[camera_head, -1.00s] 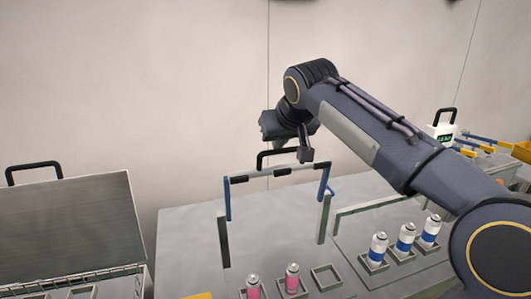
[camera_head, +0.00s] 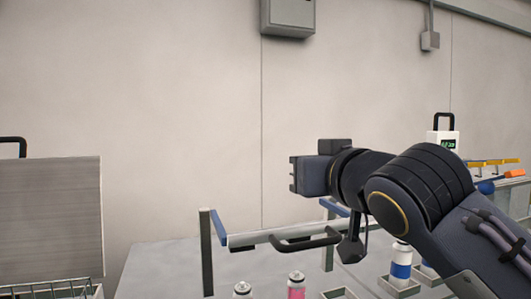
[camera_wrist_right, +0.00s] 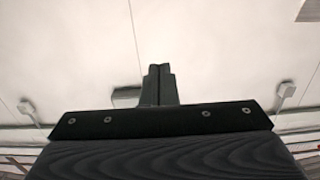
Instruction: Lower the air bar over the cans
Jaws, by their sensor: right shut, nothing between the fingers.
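The air bar (camera_head: 258,237) lies low, just below the tops of its two dark posts, with its blue end arms sloping down toward me. Its black handle (camera_head: 302,243) sticks out on the near side. A pink can (camera_head: 296,289) and another can (camera_head: 242,290) stand below the bar, cut by the bottom edge. My right gripper (camera_head: 300,175) is above the bar, apart from the handle. In the right wrist view its fingers (camera_wrist_right: 158,72) are shut and empty, with wall behind them. Part of the bar's right end is hidden by my arm. My left gripper is not in view.
Blue-banded cans (camera_head: 400,266) stand at the right, partly behind my right arm. A raised grey lid (camera_head: 50,220) over a wire basket stands at the left. A white device with a black handle (camera_head: 443,138) is at the back right.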

